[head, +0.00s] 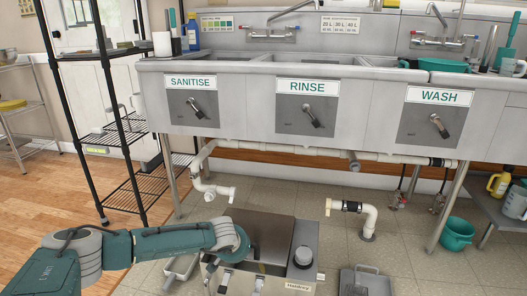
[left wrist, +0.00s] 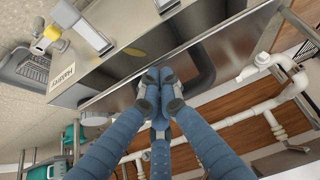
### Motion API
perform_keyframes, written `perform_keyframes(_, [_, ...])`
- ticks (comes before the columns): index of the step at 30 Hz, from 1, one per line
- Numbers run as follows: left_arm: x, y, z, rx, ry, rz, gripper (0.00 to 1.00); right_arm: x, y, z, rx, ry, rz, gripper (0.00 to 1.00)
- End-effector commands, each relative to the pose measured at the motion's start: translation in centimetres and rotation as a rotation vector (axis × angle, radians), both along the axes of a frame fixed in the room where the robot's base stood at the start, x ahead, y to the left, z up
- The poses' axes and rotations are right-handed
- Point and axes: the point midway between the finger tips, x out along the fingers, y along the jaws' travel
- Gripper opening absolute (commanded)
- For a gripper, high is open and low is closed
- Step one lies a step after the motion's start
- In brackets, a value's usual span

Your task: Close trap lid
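The stainless-steel trap (head: 255,282) stands on the floor at the bottom of the head view, with metal latches along its front. Its broad metal lid panel (head: 272,232) appears raised at the back, though its exact angle is unclear. In the left wrist view the lid panel (left wrist: 215,55) shows a dark reflective face and a long straight edge. My left gripper (left wrist: 155,78) has its fingertips together at that panel, with nothing seen between them; contact is unclear. In the head view my left arm reaches the lid's left side and the fingertips are hidden. My right gripper is not in view.
White drain pipes (head: 212,190) run behind the trap, with an open elbow (head: 365,215) to its right. A grey metal tray-like piece (head: 365,281) lies right of the trap. A black shelf rack (head: 120,130) stands left; sinks (head: 310,105) overhang behind.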

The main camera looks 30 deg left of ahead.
Motion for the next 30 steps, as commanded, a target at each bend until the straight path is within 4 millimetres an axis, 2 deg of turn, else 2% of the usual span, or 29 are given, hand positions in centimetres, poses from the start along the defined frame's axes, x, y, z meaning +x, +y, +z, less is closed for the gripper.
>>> perform_keyframes(1, [-0.2,-0.1,-1.1,-0.001,0.002,-0.001,0.0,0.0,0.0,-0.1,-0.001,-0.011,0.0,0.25])
perform_keyframes(3, [-0.4,-0.1,-1.8,0.001,0.001,-0.002,0.0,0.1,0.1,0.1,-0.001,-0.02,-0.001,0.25])
perform_keyframes(9, [-0.6,-0.2,-2.9,-0.001,0.0,0.001,0.0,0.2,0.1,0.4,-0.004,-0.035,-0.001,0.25])
perform_keyframes(30, [-0.7,-0.2,-3.0,0.0,-0.001,0.0,0.0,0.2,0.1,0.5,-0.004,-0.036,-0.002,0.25])
